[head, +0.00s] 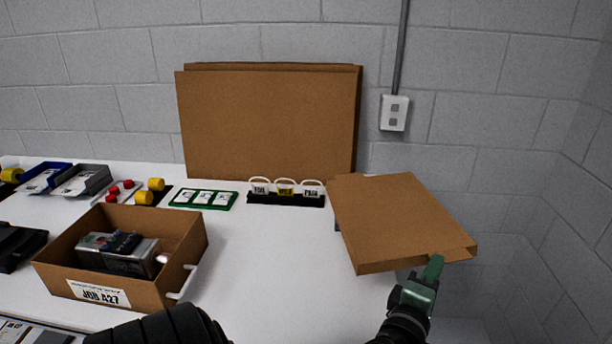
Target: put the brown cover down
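The brown cover (400,215) is a flat cardboard lid with a shallow front side, at the right in the head view. It is slightly tilted and extends past the table's right end.
A black rack with white tags (287,199) and a green tray (203,199) stand behind. Large brown boards (268,120) lean on the wall. The table's middle (260,270) is clear.

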